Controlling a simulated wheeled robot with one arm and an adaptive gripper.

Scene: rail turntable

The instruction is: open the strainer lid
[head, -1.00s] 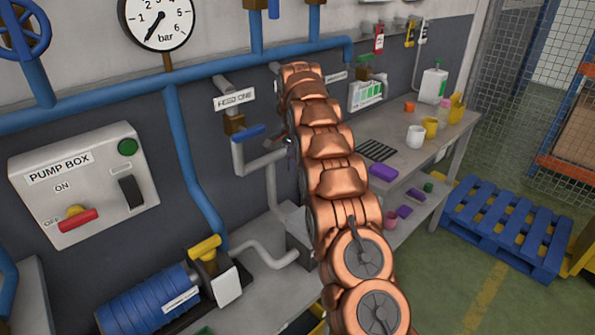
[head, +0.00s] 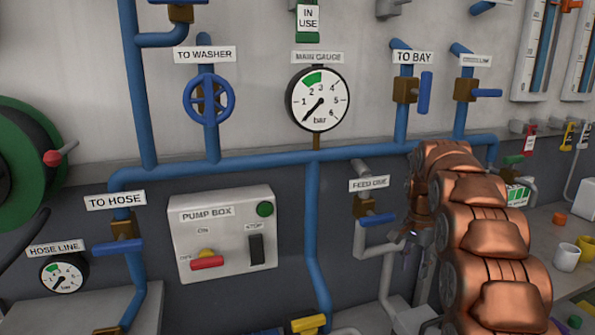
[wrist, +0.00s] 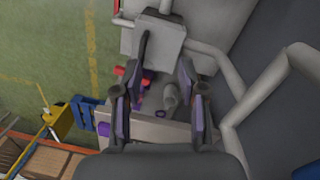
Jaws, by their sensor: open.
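A pale grey box (head: 415,318) sits on the piping low in the head view, partly cut by the frame and my arm. It looks like the strainer, though no label on it can be read. In the wrist view what seems to be the same box (wrist: 160,42) lies beyond the fingertips, with a pipe beside it and a dark bar along its left side. I cannot make out its lid clearly. My gripper (wrist: 154,75) is open, with nothing between its fingers. In the head view my gripper (head: 412,252) points down above the box, apart from it, partly hidden by my arm.
The feed line valve (head: 376,218) with its blue handle is just left of my gripper. The pump box (head: 223,235), main gauge (head: 318,98) and blue pipes line the wall. A bench with cups (head: 566,257) stands at right.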

